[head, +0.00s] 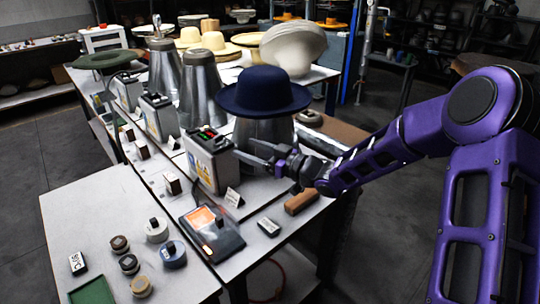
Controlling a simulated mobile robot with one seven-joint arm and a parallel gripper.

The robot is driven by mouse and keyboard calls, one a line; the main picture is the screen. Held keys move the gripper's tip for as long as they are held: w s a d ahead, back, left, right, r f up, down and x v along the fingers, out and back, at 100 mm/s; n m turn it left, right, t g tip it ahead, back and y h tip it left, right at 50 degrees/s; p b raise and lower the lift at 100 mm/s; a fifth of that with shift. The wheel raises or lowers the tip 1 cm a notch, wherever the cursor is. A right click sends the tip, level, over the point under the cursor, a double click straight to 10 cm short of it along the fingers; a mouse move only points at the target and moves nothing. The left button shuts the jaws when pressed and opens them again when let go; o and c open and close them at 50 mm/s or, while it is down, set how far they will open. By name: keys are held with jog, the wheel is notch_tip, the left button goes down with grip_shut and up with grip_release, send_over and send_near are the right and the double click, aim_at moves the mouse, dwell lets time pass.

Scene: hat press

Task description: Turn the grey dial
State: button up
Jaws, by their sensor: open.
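My purple arm reaches in from the right, and its gripper (246,150) points left with its two fingers apart and empty. It is in front of the metal cone under the dark blue hat, close to the right side of a control box (208,163) with red and green lights. On the near table (75,215) sit several small round dial-like pieces. One is light grey with a dark grip on top (157,232); another is blue-grey (173,255). I cannot tell for sure which is the grey dial. The gripper is well apart from both.
A dark blue hat (263,92) sits on a metal cone (262,130). A tablet-like device (211,232) with an orange screen and a brown block (301,202) lie near the gripper. A green tray (93,291) is at the front left.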

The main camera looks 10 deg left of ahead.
jog(key=v, duration=0.6)
jog(key=shift+d, duration=0.35)
jog(key=shift+s+a, duration=0.1)
jog(key=shift+s, duration=0.05)
